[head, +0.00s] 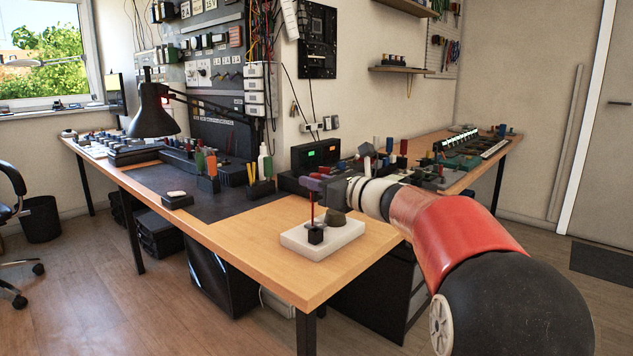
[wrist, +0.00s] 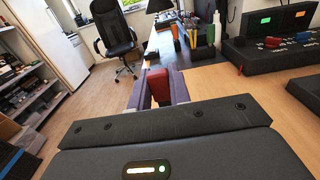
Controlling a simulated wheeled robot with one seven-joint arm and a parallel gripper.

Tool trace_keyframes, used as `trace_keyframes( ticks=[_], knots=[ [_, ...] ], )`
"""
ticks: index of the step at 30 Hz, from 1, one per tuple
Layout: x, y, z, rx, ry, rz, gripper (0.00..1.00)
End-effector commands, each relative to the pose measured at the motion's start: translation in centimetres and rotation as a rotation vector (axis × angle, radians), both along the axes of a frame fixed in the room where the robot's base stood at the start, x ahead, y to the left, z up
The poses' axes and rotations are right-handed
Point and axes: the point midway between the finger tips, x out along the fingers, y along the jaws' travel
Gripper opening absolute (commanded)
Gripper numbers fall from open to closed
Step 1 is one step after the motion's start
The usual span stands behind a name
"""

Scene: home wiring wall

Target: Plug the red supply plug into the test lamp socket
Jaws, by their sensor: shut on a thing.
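My gripper (head: 312,184) reaches over the bench corner, its purple fingers level above a white base plate (head: 343,243). In the wrist view the fingers (wrist: 158,76) are closed around the red plug (wrist: 158,86). A thin red upright piece (head: 312,207) shows under the fingers in the head view. It lines up with a small black block (head: 315,236) on the white plate; I cannot tell whether they touch. A dark grey rounded piece (head: 336,219) stands behind the block. I cannot tell which part is the test lamp socket.
The wooden bench (head: 262,235) has free room left of the plate. A black unit with lit displays (head: 318,154) stands behind my gripper. Pen holders (head: 260,187), a small dark block (head: 177,200) and a desk lamp (head: 152,115) stand farther left.

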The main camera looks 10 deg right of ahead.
Motion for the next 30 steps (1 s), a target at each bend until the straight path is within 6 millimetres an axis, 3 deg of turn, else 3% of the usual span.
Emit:
trace_keyframes(
  ticks=[19,30],
  knots=[
    [0.0,0.0,-5.2,-0.001,0.001,-0.001,0.0],
    [0.0,0.0,-5.7,0.0,0.0,-0.001,0.0]
  ],
)
